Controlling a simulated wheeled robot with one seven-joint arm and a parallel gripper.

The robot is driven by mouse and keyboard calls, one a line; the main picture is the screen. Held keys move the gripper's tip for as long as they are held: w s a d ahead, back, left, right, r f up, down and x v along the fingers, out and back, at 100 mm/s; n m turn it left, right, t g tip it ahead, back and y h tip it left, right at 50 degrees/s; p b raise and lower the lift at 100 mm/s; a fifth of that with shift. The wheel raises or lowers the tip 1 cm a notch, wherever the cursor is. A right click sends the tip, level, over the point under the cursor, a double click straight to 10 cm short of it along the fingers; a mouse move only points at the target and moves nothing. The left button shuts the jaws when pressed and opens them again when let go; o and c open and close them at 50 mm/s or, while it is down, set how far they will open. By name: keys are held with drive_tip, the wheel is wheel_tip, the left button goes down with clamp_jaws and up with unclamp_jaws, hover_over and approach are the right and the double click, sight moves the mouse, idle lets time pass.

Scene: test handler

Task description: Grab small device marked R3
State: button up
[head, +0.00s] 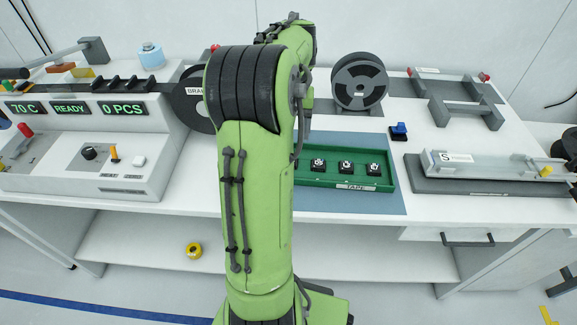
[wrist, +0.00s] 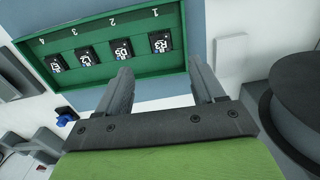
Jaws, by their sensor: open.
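The small black device marked R3 (wrist: 160,42) sits in the green tray (wrist: 107,18) in the wrist view, in the slot numbered 1. Three similar black devices with white codes sit in slots 2, 3 and 4 to its left, one of them at the far end (wrist: 55,64). My gripper (wrist: 160,70) is open and empty, its two fingers apart and pointing toward the tray edge nearest R3. In the head view the green tray (head: 308,184) shows three devices; R3 and my gripper are hidden behind my green arm.
The tray lies on a blue mat (head: 385,203) on the white table. A blue-topped black part (head: 398,131) stands right of the tray. A black reel (head: 359,82) stands behind it. A grey fixture (head: 480,172) is at right, a machine with green displays (head: 70,108) at left.

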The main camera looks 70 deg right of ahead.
wheel_tip(320, 180, down, 6)
drive_tip(key=shift+s+r+b, duration=0.1)
drive_tip(key=shift+b, duration=0.7)
drive_tip(key=f+b, duration=0.1)
drive_tip(key=f, duration=0.2)
drive_tip(key=f+b, duration=0.1)
drive_tip(key=f, duration=0.1)
drive_tip(key=shift+a+f+b, duration=0.15)
drive_tip(key=shift+a+b, duration=0.15)
drive_tip(key=shift+a, duration=0.05)
drive_tip(key=shift+d+f, duration=0.15)
drive_tip(key=shift+d, duration=0.2)
clamp_jaws()
